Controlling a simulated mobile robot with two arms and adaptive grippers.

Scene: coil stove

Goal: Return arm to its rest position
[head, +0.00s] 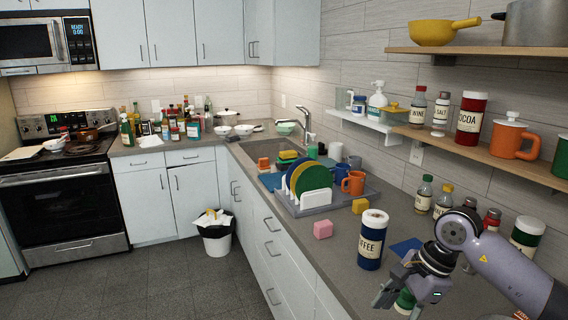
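My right arm comes in from the lower right over the counter. Its gripper (396,298) points down at the counter's front edge, near the bottom of the picture. A green-topped item (405,299) shows right at the fingers, mostly hidden by them and the frame edge. I cannot tell whether the fingers hold it or only stand in front of it. My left arm and gripper are not in view.
A coffee canister (372,240) stands on the counter (325,262) just left of the gripper. Several bottles and jars (443,202) stand behind the arm. A wooden shelf (485,148) is above. A dish rack (310,205) and pink block (323,229) are farther left. Open floor (170,285) lies left.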

